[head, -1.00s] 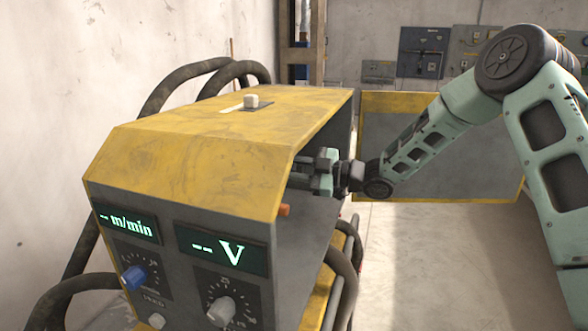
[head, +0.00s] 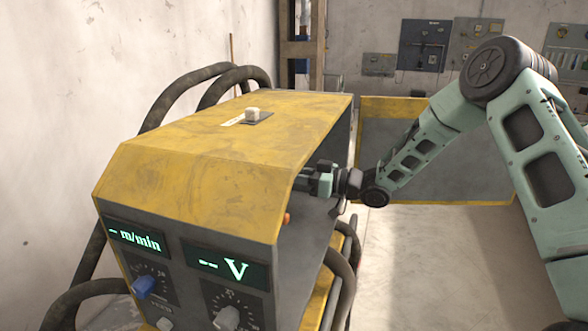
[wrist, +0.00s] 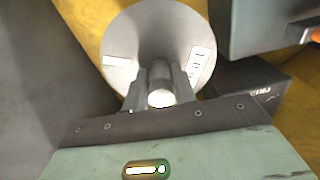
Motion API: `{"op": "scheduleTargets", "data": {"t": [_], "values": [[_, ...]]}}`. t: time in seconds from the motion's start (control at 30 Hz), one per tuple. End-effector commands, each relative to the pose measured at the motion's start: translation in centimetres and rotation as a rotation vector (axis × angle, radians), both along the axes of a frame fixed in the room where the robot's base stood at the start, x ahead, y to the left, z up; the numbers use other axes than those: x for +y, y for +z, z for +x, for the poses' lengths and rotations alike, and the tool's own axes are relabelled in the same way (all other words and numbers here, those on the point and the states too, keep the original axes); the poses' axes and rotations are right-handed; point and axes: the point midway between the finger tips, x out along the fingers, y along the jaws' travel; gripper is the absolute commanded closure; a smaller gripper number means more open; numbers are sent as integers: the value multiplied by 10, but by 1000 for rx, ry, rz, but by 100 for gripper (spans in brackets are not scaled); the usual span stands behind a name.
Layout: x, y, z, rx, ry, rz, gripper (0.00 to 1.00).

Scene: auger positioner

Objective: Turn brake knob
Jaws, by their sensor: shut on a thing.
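The wire feeder box (head: 190,190) is grey with a yellow cover, and its right side is open. My gripper (head: 308,182) reaches into that open side, with its fingertips partly hidden by the cover edge. In the wrist view, a pale round disc (wrist: 155,30) with white label marks fills the upper middle. My gripper (wrist: 161,86) is shut on a small round knob (wrist: 161,98) in front of the disc, apparently the brake knob. Its bright end shows between the fingers. The knob is hidden in the head view.
The front panel has lit displays (head: 232,268), a blue knob (head: 143,286) and a grey knob (head: 227,318). A small white knob (head: 252,113) is on top. Black hoses (head: 345,275) hang near the open side. A grey block (wrist: 262,30) sits close right of the disc.

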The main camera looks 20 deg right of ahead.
Motion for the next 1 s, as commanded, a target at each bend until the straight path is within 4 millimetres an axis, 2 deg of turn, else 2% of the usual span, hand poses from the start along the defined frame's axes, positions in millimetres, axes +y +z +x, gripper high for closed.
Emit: {"op": "scheduleTargets", "data": {"t": [0.5,1.0], "values": [[-1,0,0,299,0,216,96],[-1,-1,0,369,-1,267,96]]}}
